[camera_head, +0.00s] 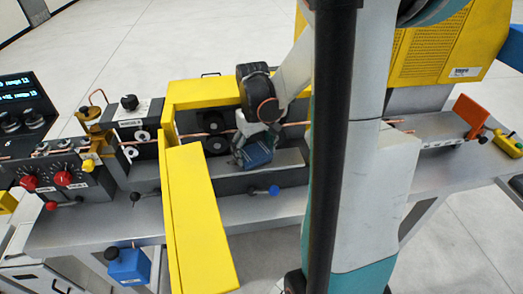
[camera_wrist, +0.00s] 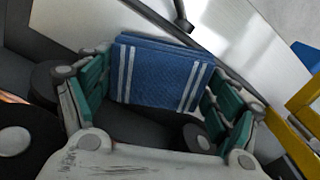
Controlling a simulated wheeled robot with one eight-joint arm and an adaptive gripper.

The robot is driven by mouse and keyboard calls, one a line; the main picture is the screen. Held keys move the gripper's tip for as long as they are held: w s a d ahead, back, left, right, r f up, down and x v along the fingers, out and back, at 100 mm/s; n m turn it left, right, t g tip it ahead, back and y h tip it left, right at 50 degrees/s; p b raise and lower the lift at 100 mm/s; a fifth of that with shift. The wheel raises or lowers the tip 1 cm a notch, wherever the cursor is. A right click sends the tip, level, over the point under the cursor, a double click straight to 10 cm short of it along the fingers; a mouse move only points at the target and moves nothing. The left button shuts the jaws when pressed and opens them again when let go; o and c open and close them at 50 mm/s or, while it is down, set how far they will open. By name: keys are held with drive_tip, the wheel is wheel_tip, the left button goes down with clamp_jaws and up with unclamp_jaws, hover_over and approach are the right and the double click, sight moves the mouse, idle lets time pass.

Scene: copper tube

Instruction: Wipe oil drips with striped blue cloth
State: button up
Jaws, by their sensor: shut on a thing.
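The striped blue cloth (camera_head: 257,155) is folded into a flat block with white stripes near its edges. It also shows in the wrist view (camera_wrist: 158,78), between the green-padded fingers of my gripper (camera_wrist: 160,88). My gripper (camera_head: 248,148) is shut on the cloth and holds it low over the grey machine bed, in front of the black rollers. I cannot tell whether the cloth touches the surface. No oil drips can be made out; the cloth and gripper cover part of the bed.
A yellow guard (camera_head: 199,215) stands open to the left of my gripper, extending toward the front. A copper tube (camera_head: 295,124) runs behind the cloth. A blue-knobbed lever (camera_head: 273,190) sticks out in front. Red-knobbed controls (camera_head: 62,178) stand at the left. My arm hides the right middle.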

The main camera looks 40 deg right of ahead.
drive_tip(key=shift+w+a+f+b, duration=0.1)
drive_tip(key=shift+w+a+b, duration=0.05)
drive_tip(key=shift+w+a, duration=0.5)
drive_tip(key=shift+w+a+b, duration=0.1)
drive_tip(key=shift+w+a, duration=0.3)
drive_tip(key=shift+a, duration=0.4)
drive_tip(key=shift+w+a+f+b, duration=0.1)
drive_tip(key=shift+w+a+b, duration=0.05)
drive_tip(key=shift+w+a, duration=0.5)
drive_tip(key=shift+w+a+r, duration=0.1)
drive_tip(key=shift+w+a, duration=0.4)
drive_tip(key=shift+a, duration=0.4)
drive_tip(key=shift+w+a+r, duration=0.1)
drive_tip(key=shift+w+a, duration=0.4)
drive_tip(key=shift+a, duration=0.35)
